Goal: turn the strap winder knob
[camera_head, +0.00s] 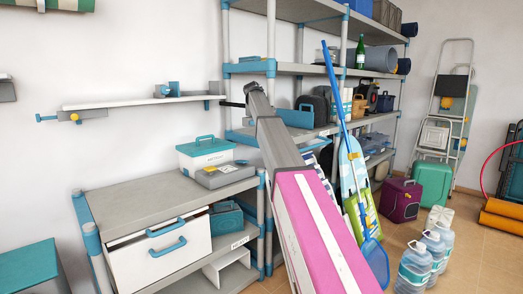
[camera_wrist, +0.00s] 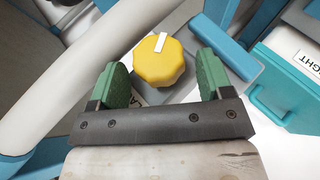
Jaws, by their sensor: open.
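The strap winder knob (camera_wrist: 158,62) is yellow, with scalloped sides and a white bar mark on its face, in the wrist view. The mark runs nearly up and down, tilted slightly to the right at its top. The knob is on a grey body with a blue bar (camera_wrist: 225,47) at its right. My gripper (camera_wrist: 160,68) is open, its green pads on either side of the knob in the picture. I cannot tell whether the pads touch it or how deep they reach. I cannot make out the gripper or this knob in the head view.
In the wrist view, a grey post (camera_wrist: 65,75) is at left and a teal-lidded box (camera_wrist: 275,80) close at right. In the head view, a low grey cabinet (camera_head: 150,195) holds boxes. A blue pole (camera_head: 335,100) and water bottles (camera_head: 415,265) stand at right.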

